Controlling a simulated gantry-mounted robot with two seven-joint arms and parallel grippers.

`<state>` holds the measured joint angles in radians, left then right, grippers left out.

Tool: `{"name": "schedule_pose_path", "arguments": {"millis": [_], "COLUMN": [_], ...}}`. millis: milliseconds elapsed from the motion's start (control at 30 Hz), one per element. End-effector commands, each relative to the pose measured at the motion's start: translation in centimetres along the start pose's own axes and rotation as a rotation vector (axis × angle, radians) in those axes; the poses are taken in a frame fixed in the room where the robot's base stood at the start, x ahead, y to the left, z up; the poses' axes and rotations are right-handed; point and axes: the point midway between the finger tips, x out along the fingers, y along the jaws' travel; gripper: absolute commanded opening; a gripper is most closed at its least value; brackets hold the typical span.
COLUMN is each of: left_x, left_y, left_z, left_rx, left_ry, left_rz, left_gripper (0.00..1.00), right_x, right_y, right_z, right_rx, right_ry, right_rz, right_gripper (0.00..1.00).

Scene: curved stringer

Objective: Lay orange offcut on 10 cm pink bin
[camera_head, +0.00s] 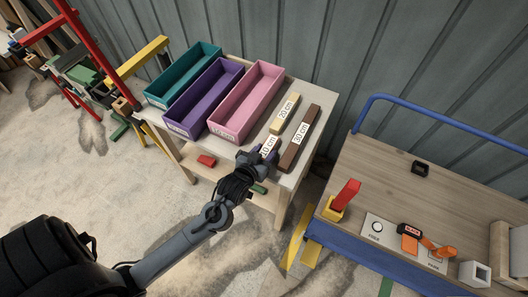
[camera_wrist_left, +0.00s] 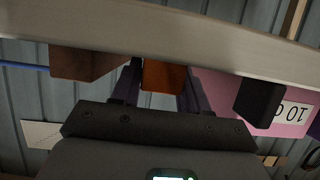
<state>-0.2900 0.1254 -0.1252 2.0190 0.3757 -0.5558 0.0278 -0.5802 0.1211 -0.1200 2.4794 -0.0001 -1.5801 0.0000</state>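The orange offcut (camera_wrist_left: 164,77) shows between my left gripper's fingers in the left wrist view, with no clear gap on either side. In the head view my left gripper (camera_head: 264,152) is at the table's front edge and hides most of the offcut; a 10 cm label shows there. My left gripper looks shut on it. The offcut seems still at table level. The pink bin (camera_head: 246,101) stands on the table to the left of the gripper, behind it; its 10 cm label shows upside down in the left wrist view (camera_wrist_left: 293,114). My right gripper is out of view.
Purple (camera_head: 205,99) and teal (camera_head: 183,75) bins stand left of the pink one. A pale 20 cm piece (camera_head: 285,113) lies behind the gripper, and a brown 30 cm piece (camera_head: 300,138) lies close on the right. A blue-railed cart (camera_head: 430,170) stands farther right.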

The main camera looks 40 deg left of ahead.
Motion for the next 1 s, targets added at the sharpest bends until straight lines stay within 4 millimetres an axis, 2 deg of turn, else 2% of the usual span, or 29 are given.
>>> {"name": "schedule_pose_path", "arguments": {"millis": [33, 133, 533, 667, 1000], "left_x": [0.0, 0.0, -0.4, -1.9, -8.0], "left_y": [0.0, 0.0, 0.0, 0.0, 0.0], "left_z": [0.0, 0.0, -0.4, -0.4, -0.4], "left_rx": [0.000, 0.000, -0.001, -0.002, -0.001], "left_ry": [0.000, 0.000, 0.000, -0.001, -0.003], "left_rz": [0.000, 0.000, 0.001, 0.000, 0.001], "left_gripper": [0.53, 0.68, 0.68, 0.68, 0.68], "right_x": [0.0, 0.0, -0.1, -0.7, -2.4], "right_y": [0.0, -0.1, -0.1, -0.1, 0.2], "right_z": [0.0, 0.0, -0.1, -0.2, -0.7], "right_rx": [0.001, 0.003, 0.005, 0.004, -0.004], "right_ry": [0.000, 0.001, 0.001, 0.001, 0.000], "right_rz": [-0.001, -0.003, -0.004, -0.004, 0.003], "right_gripper": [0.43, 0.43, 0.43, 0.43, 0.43]}}
